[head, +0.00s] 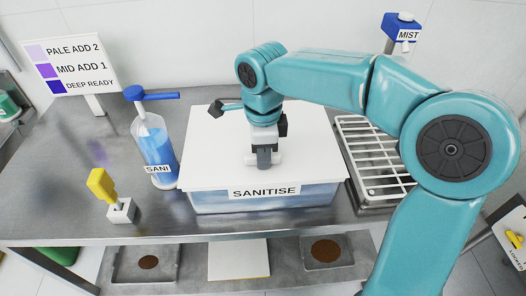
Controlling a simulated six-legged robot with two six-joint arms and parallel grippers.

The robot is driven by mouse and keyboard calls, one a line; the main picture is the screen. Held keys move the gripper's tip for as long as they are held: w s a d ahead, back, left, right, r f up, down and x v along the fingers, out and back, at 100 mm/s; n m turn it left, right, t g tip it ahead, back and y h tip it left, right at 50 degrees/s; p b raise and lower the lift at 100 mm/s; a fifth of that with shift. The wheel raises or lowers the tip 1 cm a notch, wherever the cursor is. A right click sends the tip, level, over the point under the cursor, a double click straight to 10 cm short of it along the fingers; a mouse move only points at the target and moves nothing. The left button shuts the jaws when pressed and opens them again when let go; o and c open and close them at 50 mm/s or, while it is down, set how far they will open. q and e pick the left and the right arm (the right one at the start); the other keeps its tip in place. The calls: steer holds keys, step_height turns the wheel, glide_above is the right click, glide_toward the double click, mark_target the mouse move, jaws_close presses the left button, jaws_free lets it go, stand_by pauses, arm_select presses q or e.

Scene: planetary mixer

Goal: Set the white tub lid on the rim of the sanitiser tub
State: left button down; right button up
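The white tub lid (215,160) is a broad flat sheet lying over the clear sanitiser tub (265,202), which carries a SANITISE label and holds bluish liquid. The lid covers the tub's whole top, and its front edge runs just above the label. I cannot tell whether it bears fully on the rim, because the rim is hidden under it. My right gripper (264,160) points down at the middle of the lid, its grey fingers closed about a small white handle there. My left gripper is not in view.
A blue SANI pump bottle (157,150) stands close left of the tub. A yellow-handled tool (104,186) sits in a white holder at front left. A wire rack (372,160) is right of the tub. A MIST bottle (402,30) and a colour sign (70,62) stand behind.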

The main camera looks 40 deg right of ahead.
steer(key=shift+o, duration=1.2)
step_height(320, 180, up, 16)
steer(key=p, duration=0.3)
steer(key=shift+r, duration=0.2)
steer(key=shift+s+f, duration=0.1)
steer(key=shift+s, duration=0.05)
